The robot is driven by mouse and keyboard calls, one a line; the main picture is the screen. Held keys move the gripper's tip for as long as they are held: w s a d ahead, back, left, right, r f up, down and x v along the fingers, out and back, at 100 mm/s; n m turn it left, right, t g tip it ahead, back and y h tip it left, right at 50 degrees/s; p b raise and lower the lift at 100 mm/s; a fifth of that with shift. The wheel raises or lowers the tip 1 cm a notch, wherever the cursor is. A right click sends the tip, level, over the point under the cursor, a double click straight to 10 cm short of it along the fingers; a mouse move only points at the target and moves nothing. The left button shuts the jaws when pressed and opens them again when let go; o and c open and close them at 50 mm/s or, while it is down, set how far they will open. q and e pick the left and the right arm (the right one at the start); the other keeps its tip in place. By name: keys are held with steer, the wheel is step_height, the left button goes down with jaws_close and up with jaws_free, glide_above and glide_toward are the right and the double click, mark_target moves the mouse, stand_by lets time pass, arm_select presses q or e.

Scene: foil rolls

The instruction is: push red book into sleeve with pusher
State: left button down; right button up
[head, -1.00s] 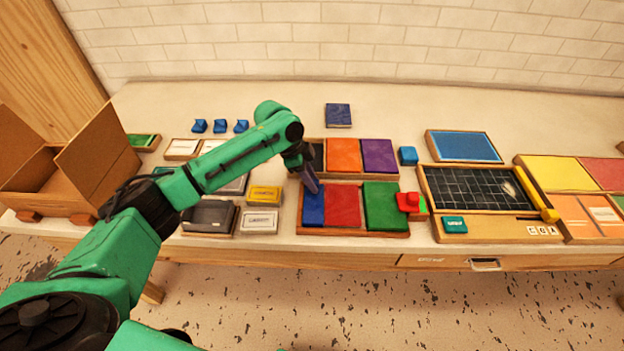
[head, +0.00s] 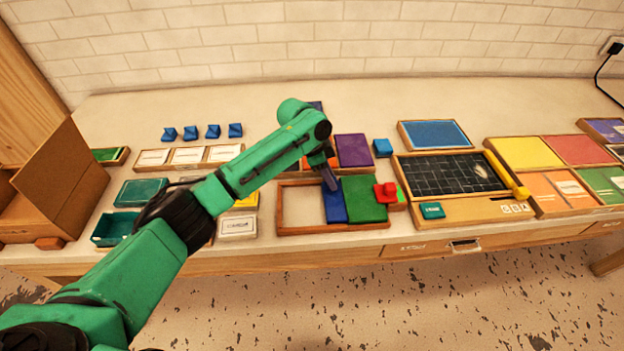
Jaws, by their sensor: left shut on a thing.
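The blue pusher (head: 334,204) stands in the front wooden tray (head: 303,228), directly left of the green sleeve (head: 363,199). No red shows between the pusher and the sleeve; the red book cannot be seen. My left gripper (head: 331,181) comes down on the pusher's upper part and is shut on it. The gripper partly covers the pusher's far end. The left part of the tray is bare. My right gripper is out of view.
A red block (head: 386,192) sits at the sleeve's right side. A purple panel (head: 354,150) lies behind the tray. A framed black grid board (head: 450,175) is to the right, small boxes to the left. A cardboard box (head: 62,185) stands far left.

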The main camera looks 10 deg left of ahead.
arm_select(q)
steer(key=shift+d+r, duration=0.15)
steer(key=shift+r, duration=0.05)
steer(key=c, duration=0.8)
jaws_free()
steer(key=shift+c, duration=0.2)
steer(key=shift+o, duration=1.2)
steer(key=shift+d, duration=0.1)
steer(key=shift+d+f, duration=0.1)
steer(key=shift+a+r, duration=0.2)
steer(key=shift+a, duration=0.05)
steer(key=b+v, duration=0.2)
steer(key=v, duration=1.2)
